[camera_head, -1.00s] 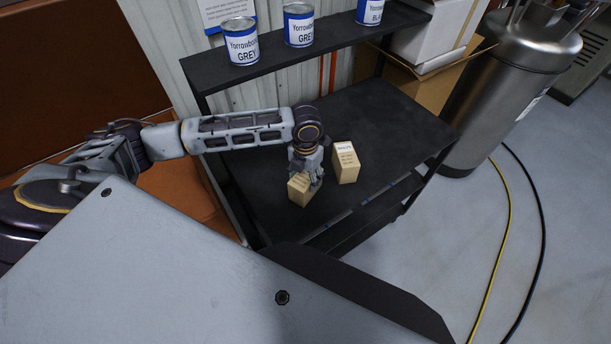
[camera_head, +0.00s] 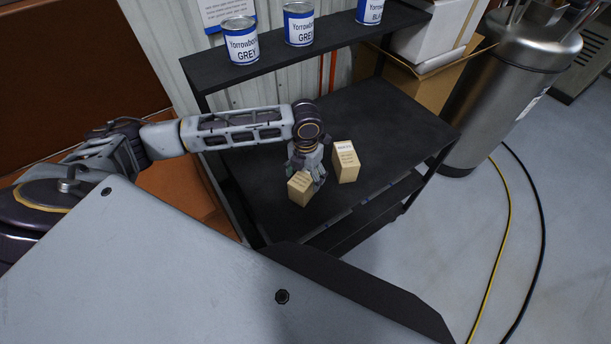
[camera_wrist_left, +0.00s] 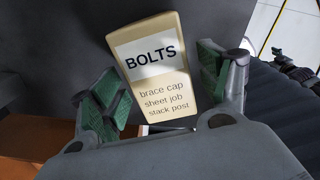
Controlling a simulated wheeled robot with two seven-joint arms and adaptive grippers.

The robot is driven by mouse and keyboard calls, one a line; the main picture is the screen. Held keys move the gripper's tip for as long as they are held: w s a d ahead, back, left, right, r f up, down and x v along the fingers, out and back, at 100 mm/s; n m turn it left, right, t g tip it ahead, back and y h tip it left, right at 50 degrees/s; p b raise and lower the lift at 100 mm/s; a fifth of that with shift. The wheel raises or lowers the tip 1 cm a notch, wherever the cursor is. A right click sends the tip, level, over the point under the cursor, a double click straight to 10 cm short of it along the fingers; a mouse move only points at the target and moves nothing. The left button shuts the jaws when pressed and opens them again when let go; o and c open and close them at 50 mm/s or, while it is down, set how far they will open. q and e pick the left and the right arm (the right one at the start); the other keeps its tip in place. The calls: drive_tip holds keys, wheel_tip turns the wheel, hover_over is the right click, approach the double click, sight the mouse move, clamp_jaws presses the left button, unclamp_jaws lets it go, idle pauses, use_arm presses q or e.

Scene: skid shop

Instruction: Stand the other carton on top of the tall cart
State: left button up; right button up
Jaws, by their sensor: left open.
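Two tan cartons stand on the black deck of a cart (camera_head: 262,196). The near carton (camera_head: 300,190) is partly covered by my left gripper (camera_head: 309,168), which is just behind and above it. The far carton (camera_head: 345,162) stands a little to the right, clear of the gripper. In the left wrist view, a carton labelled BOLTS (camera_wrist_left: 152,65) lies between the green-padded fingers of my left gripper (camera_wrist_left: 163,82). My right gripper is not in view.
A raised black shelf (camera_head: 330,42) behind the deck carries paint cans (camera_head: 242,42). A cardboard box (camera_head: 430,90) and a steel tank (camera_head: 515,85) stand at the right. Hoses (camera_head: 541,230) lie on the floor. The deck right of the cartons is clear.

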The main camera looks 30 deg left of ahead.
use_arm(q)
wheel_tip(320, 180, up, 12)
drive_tip(key=b, duration=0.1)
drive_tip(key=shift+f, duration=0.2)
idle(0.3)
drive_tip(key=shift+f, duration=0.1)
idle(0.7)
